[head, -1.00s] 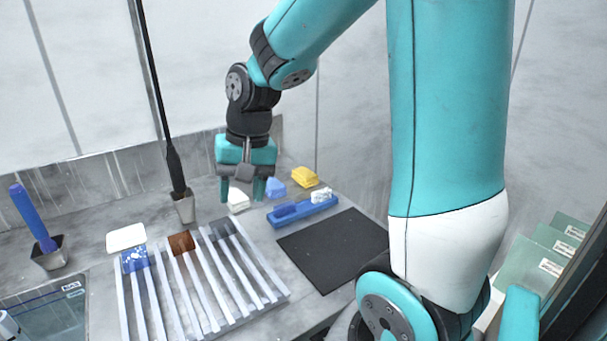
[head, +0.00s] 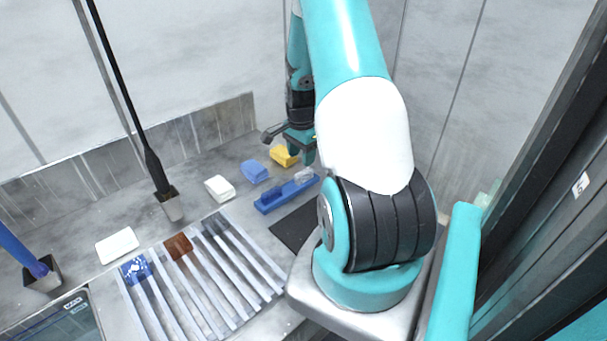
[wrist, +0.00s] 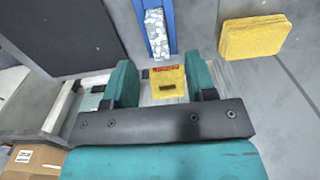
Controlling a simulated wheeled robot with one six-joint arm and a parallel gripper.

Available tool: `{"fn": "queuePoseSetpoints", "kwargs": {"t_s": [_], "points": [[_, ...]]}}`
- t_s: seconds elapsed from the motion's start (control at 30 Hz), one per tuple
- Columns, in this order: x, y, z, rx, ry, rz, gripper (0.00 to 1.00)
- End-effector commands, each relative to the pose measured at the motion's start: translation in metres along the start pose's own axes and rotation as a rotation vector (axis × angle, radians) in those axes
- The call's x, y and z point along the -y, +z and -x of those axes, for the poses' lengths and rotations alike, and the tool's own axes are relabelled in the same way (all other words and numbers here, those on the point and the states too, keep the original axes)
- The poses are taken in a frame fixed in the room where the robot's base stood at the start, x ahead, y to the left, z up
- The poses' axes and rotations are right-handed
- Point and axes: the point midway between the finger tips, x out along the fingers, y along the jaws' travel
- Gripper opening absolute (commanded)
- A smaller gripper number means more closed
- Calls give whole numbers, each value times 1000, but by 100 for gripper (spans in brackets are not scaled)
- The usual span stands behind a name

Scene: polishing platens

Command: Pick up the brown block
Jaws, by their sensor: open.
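The brown block (head: 178,246) lies at the far end of the slatted rack (head: 215,310) in the head view, between a blue-and-white piece on its left and a dark grey piece on its right. It does not show in the wrist view. My gripper (head: 303,153) is well to the right of and beyond the brown block, above the far right of the bench and partly hidden by my arm. In the wrist view my gripper (wrist: 162,82) has its teal fingers apart. A small yellow item with red marking shows between them; I cannot tell its distance.
White (head: 219,188), blue (head: 254,171) and yellow (head: 284,156) blocks stand along the bench. A blue holder (head: 289,195) lies beside the dark mat (head: 295,228). A tall black rod rises from a grey holder (head: 172,205) behind the rack.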

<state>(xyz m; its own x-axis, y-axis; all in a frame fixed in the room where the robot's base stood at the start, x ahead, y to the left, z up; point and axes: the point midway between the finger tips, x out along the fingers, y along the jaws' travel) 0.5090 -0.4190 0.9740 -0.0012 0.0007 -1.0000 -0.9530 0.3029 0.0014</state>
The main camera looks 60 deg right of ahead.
Motion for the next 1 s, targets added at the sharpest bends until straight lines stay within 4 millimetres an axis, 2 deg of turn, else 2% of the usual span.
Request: {"fn": "queuePoseSetpoints", "kwargs": {"t_s": [0.1,0.33,0.6,0.87,0.9,1.0], "points": [[0,0,-13,1,2,0,51],[-2,-2,-29,2,2,-1,51],[-3,-2,-65,1,1,-1,51],[-3,-2,-70,0,-2,-1,51],[-3,-2,-70,0,-2,-1,49],[-3,-2,-70,0,-1,-1,26]]}}
